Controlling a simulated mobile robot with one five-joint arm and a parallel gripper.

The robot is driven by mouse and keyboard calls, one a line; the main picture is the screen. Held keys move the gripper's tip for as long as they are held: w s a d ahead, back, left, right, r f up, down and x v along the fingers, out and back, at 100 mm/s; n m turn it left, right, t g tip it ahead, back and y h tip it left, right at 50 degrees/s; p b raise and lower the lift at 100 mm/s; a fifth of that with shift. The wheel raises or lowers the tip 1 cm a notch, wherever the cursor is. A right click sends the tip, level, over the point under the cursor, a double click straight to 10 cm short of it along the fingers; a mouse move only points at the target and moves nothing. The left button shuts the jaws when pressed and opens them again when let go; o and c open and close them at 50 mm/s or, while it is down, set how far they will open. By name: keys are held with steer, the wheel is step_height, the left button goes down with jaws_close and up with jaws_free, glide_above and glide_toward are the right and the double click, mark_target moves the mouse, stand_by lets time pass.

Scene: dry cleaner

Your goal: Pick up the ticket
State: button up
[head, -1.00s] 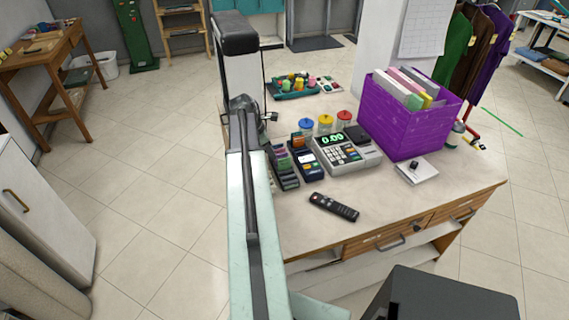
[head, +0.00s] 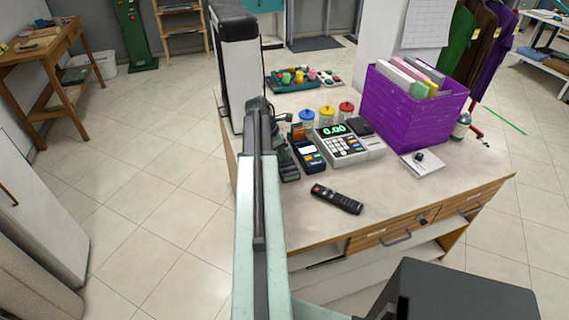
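No ticket can be picked out for certain. A white paper or pad (head: 424,169) lies flat on the counter beside the purple box, with a small black object (head: 419,156) on it; I cannot tell whether it is the ticket. My pale green arm stretches forward over the left side of the counter. The dark far end of my arm (head: 260,108) is beside the card terminals. The fingers are not clear there, so I cannot tell whether my gripper is open or shut. The arm hides part of the counter's left edge.
The counter (head: 400,207) bears a black remote (head: 337,199), a cash register (head: 347,146), a card terminal (head: 308,152), lidded jars (head: 327,113), a purple file box (head: 413,115) and a tray of spools (head: 285,80). Open floor lies left.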

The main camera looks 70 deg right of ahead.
steer(key=shift+r, duration=0.1)
jaws_close()
